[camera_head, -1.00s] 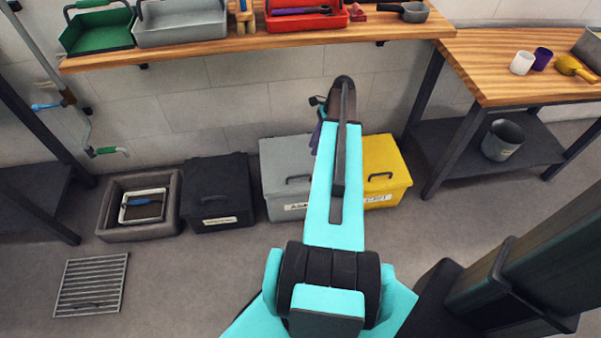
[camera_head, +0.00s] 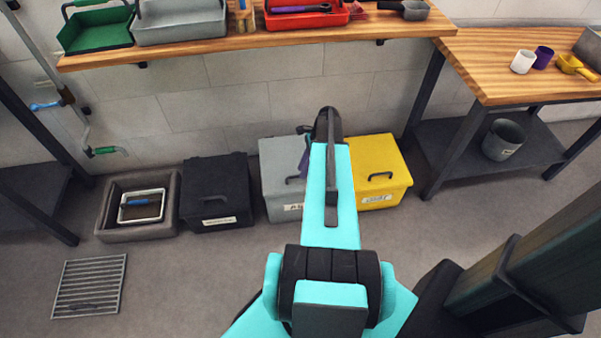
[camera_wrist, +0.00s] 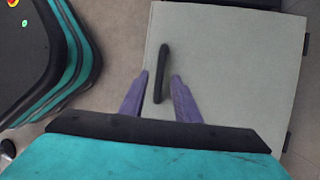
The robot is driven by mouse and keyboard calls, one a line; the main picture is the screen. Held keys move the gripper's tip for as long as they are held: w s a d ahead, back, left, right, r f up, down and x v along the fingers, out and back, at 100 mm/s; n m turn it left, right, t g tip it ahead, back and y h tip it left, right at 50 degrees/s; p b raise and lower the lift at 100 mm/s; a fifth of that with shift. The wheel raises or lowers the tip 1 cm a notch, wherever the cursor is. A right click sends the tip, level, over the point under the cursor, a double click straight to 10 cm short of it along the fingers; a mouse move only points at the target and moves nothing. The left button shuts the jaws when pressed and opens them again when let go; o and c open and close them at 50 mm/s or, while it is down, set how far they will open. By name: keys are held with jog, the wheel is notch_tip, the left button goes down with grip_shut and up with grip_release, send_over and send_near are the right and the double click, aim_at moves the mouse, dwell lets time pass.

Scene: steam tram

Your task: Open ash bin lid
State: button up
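The grey ash bin (camera_head: 280,204) stands on the floor by the wall, with a label that begins "AS" on its front and its lid shut. Its lid (camera_wrist: 225,60) fills the middle of the wrist view, with a black bar handle (camera_wrist: 163,60). My gripper (camera_wrist: 160,76) is open, with purple fingers on either side of the handle in that view. How far the fingertips are above the lid is hard to tell. In the head view my arm hides most of the gripper and the right part of the bin; a purple finger (camera_head: 305,160) shows over the lid.
A yellow bin (camera_head: 377,160) stands right of the ash bin and a black bin (camera_head: 216,190) left of it. A grey tub (camera_head: 112,205) stands farther left. A wooden shelf (camera_head: 250,45) runs above the bins. The floor in front is clear except for a grate (camera_head: 90,285).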

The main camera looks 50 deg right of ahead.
jog(key=shift+a+f, duration=0.25)
jog(key=shift+f, duration=0.25)
